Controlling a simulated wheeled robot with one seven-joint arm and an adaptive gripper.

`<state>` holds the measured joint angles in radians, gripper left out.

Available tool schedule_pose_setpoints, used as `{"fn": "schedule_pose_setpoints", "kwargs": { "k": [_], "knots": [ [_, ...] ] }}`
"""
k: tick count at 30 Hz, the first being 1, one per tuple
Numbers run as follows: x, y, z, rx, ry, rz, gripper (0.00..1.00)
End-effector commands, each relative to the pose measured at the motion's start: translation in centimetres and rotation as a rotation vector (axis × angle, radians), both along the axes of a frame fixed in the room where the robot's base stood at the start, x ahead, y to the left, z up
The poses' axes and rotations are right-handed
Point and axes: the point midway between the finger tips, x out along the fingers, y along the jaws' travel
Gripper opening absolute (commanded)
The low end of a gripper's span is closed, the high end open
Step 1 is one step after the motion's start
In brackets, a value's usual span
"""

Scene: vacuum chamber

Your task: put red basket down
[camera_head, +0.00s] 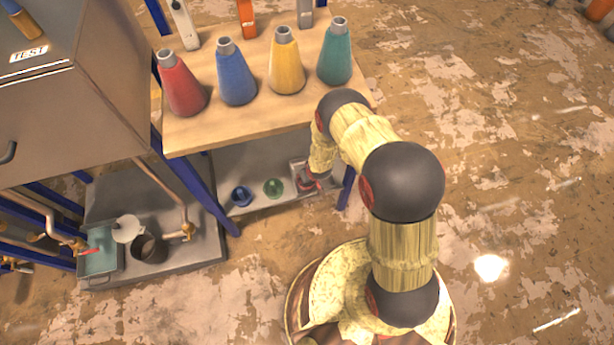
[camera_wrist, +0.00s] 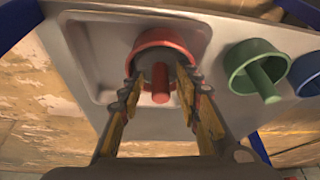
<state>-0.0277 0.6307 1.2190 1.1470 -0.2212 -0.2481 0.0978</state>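The red basket (camera_wrist: 160,37) is a round cup with an upright rod handle (camera_wrist: 160,86). It sits in a square recess (camera_wrist: 87,50) of the grey lower shelf, and partly shows in the head view (camera_head: 306,186). My gripper (camera_wrist: 160,78) is over it, its two fingers apart on either side of the handle. Gaps show between the handle and both fingers, so it looks open. Whether the fingertips touch the basket's rim, I cannot tell. In the head view my arm hides most of the gripper.
A green basket (camera_head: 273,188) and a blue basket (camera_head: 241,196) stand beside it on the same shelf. The wooden tabletop (camera_head: 200,135) with several coloured flasks overhangs the shelf. Blue table legs (camera_head: 345,188) stand close to my gripper. The floor to the right is clear.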

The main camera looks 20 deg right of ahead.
Motion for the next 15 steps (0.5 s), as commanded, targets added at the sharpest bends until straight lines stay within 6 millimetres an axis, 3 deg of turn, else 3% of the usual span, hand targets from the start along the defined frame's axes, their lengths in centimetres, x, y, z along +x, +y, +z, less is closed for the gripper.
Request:
{"fn": "schedule_pose_setpoints", "kwargs": {
  "k": [15],
  "knots": [
    [-3.5, -0.6, 9.2, 0.001, -0.002, -0.001, 0.34]
  ]
}}
